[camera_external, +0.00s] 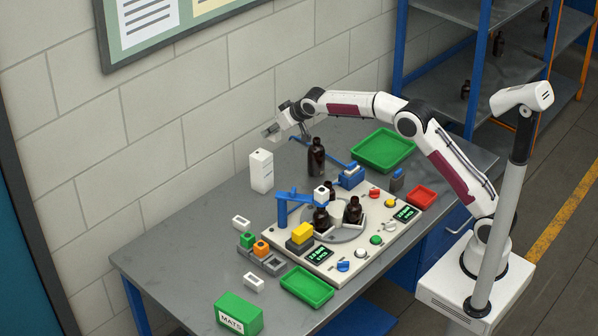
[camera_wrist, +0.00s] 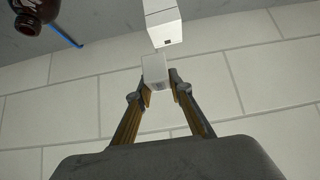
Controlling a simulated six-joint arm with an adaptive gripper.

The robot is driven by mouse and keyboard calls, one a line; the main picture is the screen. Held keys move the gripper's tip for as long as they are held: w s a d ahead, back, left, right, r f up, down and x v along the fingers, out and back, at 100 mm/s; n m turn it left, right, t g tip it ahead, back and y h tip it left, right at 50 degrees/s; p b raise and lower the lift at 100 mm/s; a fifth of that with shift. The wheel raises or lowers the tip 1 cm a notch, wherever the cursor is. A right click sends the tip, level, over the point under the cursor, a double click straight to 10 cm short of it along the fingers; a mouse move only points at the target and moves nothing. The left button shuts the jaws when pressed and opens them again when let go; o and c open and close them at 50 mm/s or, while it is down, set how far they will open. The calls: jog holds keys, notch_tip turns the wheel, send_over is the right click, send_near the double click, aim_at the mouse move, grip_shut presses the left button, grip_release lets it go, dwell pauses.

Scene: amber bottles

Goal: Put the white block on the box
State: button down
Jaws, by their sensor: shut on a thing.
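My gripper (camera_wrist: 158,84) is shut on a small white block (camera_wrist: 154,68), which sits between the two fingertips in the wrist view. In the external view my gripper (camera_external: 279,130) is raised near the back wall, and the pale block (camera_external: 270,131) shows at its tip. A tall white box (camera_external: 261,171) stands on the table below and slightly left of the gripper. In the wrist view the white box (camera_wrist: 163,24) is just beyond the block. The block looks apart from the box in the external view; the gap's depth is unclear.
A dark brown bottle (camera_external: 316,157) stands right of the white box, and its end shows in the wrist view (camera_wrist: 38,12). A white board (camera_external: 375,249) with bottles and coloured parts lies in front. A green MATS box (camera_external: 238,313) stands at the front. The back wall is close.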

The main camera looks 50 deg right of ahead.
jog(key=shift+w+a+r, duration=0.65)
jog(key=shift+w+r, duration=0.2)
jog(key=shift+w, duration=0.05)
jog(key=shift+w+a+r, duration=0.6)
jog(key=shift+w+r, duration=0.2)
jog(key=shift+w, duration=0.05)
jog(key=shift+f, duration=0.1)
send_over(260, 154)
jog(key=shift+w+f, duration=0.15)
jog(key=shift+f, duration=2.9)
jog(key=shift+f, duration=1.85)
jog(key=shift+f, duration=0.15)
jog(key=c, duration=1.8)
grip_release()
